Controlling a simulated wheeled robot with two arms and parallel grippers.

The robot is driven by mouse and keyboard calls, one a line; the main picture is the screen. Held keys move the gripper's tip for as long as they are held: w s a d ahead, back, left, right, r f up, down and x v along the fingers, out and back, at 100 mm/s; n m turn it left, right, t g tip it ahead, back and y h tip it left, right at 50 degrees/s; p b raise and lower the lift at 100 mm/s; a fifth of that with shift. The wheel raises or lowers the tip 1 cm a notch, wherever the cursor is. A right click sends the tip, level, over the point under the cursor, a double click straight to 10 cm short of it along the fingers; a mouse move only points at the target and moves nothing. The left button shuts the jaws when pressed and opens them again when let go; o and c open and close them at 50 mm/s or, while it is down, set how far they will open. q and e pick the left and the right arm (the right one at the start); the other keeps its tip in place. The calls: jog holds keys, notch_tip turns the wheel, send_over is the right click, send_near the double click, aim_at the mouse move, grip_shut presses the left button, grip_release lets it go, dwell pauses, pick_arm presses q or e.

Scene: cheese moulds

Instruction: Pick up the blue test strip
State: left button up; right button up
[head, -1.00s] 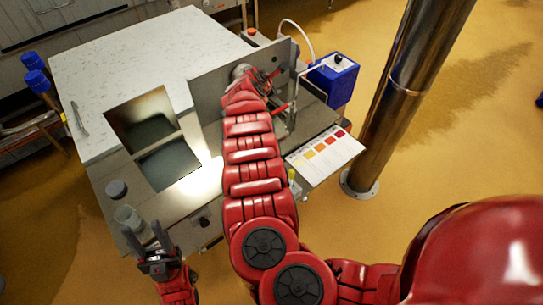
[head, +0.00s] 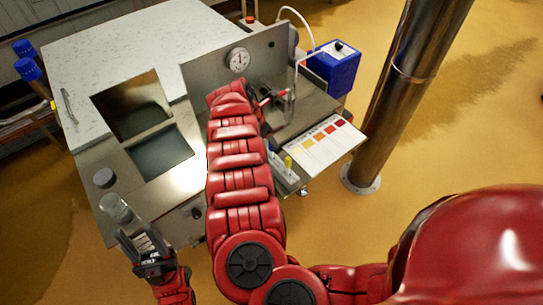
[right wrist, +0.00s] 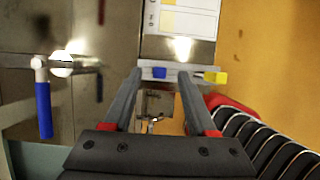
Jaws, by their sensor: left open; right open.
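A blue block-like piece (right wrist: 159,73), which looks like the blue test strip's end, sits in a pale narrow holder (right wrist: 195,75) in the right wrist view. A yellow piece (right wrist: 216,77) is at its right end. In the head view the holder (head: 284,178) stands at the counter's front edge, with the yellow piece (head: 288,162) upright. My right gripper (right wrist: 160,80) is open, its fingertips either side of the blue piece in the picture; I cannot tell the depth gap. My arm hides it in the head view. My left gripper (head: 142,240) is open beside a clear jar (head: 116,208).
A colour chart card (head: 318,143) lies behind the holder. A blue-handled lever (right wrist: 44,108) is left of my right gripper. A steel panel with a gauge (head: 238,60) stands behind, a blue box (head: 333,70) to its right. A steel post (head: 400,90) stands further right.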

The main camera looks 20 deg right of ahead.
aim_at(272, 154)
jog(key=p+x, duration=0.1)
jog(key=x, duration=0.6)
jog(key=shift+a, duration=0.15)
grip_shut()
